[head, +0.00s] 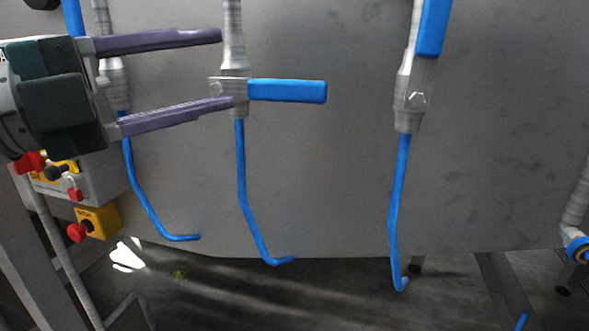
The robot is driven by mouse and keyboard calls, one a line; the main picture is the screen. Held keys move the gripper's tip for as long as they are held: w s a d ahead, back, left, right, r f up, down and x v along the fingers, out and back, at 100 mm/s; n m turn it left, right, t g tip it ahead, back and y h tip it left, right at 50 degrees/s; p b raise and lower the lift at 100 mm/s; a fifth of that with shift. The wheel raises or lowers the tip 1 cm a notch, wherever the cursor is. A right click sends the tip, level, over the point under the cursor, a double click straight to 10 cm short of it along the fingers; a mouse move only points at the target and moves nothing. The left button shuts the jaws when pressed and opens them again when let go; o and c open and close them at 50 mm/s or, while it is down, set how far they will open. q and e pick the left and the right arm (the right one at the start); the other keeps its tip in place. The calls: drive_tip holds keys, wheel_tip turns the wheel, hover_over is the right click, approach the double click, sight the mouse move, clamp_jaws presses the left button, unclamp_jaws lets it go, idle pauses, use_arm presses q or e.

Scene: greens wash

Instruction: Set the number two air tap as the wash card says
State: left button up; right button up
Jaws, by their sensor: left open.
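Three air taps show on the grey panel, each with a pipe above and a bent blue tube below. The middle tap's blue handle (287,91) lies level, pointing right, across its pipe. The right tap's blue handle (432,28) stands up along its pipe. The left tap (115,88) is partly hidden by my gripper, with a blue piece (73,17) showing above it. My left gripper (227,69) is open with two purple fingers; their tips overlap the middle tap's pipe and body in the picture, left of its handle. I cannot read any tap numbers or see the wash card.
A control box (90,180) with red knobs and a yellow box (97,222) with a red button are at the lower left. Another pipe fitting (578,245) is at the right edge. The panel between the middle and right taps is clear.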

sight(282, 92)
use_arm(q)
drive_tip(key=w+d+p, duration=0.1)
drive_tip(key=d, duration=0.1)
drive_tip(key=w+d+f+m+g+p, duration=0.1)
drive_tip(key=d, duration=0.2)
drive_tip(key=w+d+f+g+p, duration=0.1)
drive_tip(key=d, duration=0.1)
drive_tip(key=shift+d+m, duration=0.3)
drive_tip(key=shift+m, duration=0.1)
drive_tip(key=shift+w+d, duration=0.2)
drive_tip(key=shift+d, duration=0.2)
use_arm(e)
drive_tip(key=shift+d+r, duration=0.15)
drive_tip(key=shift+r, duration=0.75)
use_arm(q)
clamp_jaws()
